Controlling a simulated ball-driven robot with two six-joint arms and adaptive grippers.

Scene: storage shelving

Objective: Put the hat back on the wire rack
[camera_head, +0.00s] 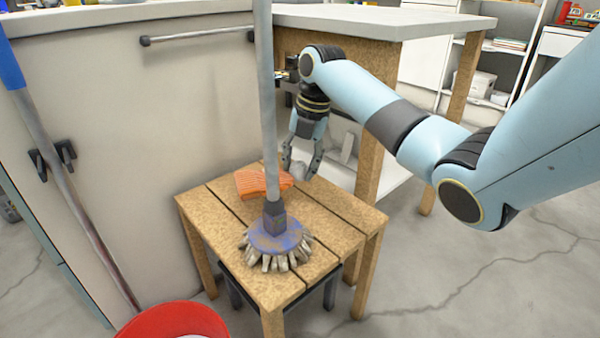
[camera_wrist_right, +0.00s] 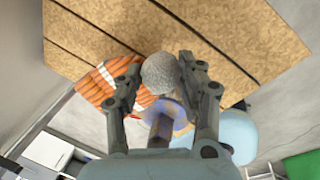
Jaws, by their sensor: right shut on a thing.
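The hat (camera_head: 262,182) is orange with pale stripes and has a grey-white fuzzy pompom. It lies at the back of a small slatted wooden stool (camera_head: 335,215), partly behind a mop pole. My right gripper (camera_head: 300,170) is at the stool's back edge, pointing down, with its fingers on either side of the pompom. In the right wrist view the gripper (camera_wrist_right: 158,78) is shut on the pompom, and the striped hat body (camera_wrist_right: 100,85) spreads out to the left. My left gripper is not in view. I cannot make out a wire rack.
A mop (camera_head: 275,235) stands upright on the stool, its pole (camera_head: 267,100) rising in front of the hat. A red bucket (camera_head: 175,322) and a blue-handled pole (camera_head: 60,165) are at the left. A cabinet (camera_head: 130,120) with a rail stands behind; clear floor lies right.

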